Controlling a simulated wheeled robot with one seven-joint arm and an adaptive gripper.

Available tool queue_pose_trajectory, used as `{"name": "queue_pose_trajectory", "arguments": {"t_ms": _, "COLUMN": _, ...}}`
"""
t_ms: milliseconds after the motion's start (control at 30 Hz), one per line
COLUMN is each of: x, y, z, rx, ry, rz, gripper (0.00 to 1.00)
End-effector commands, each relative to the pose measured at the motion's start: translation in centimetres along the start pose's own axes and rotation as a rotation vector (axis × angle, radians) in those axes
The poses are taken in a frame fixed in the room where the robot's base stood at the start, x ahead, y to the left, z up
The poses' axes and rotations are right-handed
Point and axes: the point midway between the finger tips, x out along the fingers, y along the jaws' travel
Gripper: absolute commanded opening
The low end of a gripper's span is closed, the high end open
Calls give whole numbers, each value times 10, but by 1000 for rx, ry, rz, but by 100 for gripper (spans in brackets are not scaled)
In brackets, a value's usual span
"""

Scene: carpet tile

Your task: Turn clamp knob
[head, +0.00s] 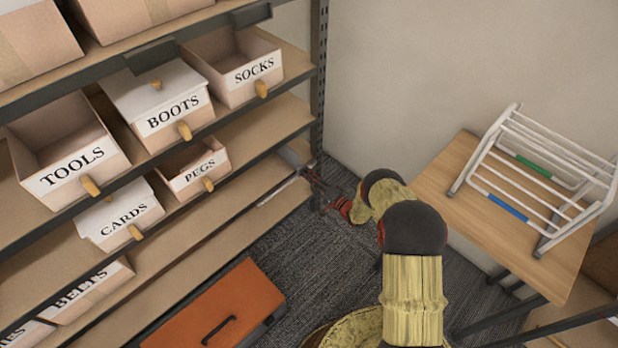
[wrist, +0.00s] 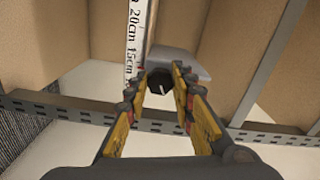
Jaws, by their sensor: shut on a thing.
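The clamp knob (wrist: 158,80) is a small dark round knob with a white mark, seen in the wrist view. It sits at the end of a white ruler (wrist: 135,40) marked 15cm and 20cm, with a grey plate (wrist: 182,62) beside it. My gripper (wrist: 162,88) has its two fingertips on either side of the knob and is shut on it. In the head view my gripper (head: 322,188) reaches the right end of a lower shelf by the upright. The knob is too small or hidden to make out there.
A perforated shelf rail (wrist: 75,112) runs below the fingers. The shelves hold labelled bins such as PEGS (head: 205,174) and SOCKS (head: 250,72). An orange chest (head: 230,300) stands on the carpet. A wooden table (head: 455,185) with a white rack (head: 540,180) is at right.

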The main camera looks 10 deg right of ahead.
Motion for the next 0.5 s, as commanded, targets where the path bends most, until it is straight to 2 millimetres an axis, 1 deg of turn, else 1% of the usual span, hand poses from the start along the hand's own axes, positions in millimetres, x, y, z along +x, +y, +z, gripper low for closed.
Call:
{"name": "queue_pose_trajectory", "arguments": {"t_ms": 200, "x": 0, "y": 1, "z": 1, "rx": 1, "ry": -1, "rz": 2, "gripper": 0}}
{"name": "queue_pose_trajectory", "arguments": {"t_ms": 233, "x": 0, "y": 1, "z": 1, "rx": 1, "ry": -1, "rz": 2, "gripper": 26}}
{"name": "queue_pose_trajectory", "arguments": {"t_ms": 500, "x": 0, "y": 0, "z": 0, "rx": 1, "ry": 0, "rz": 1, "gripper": 41}}
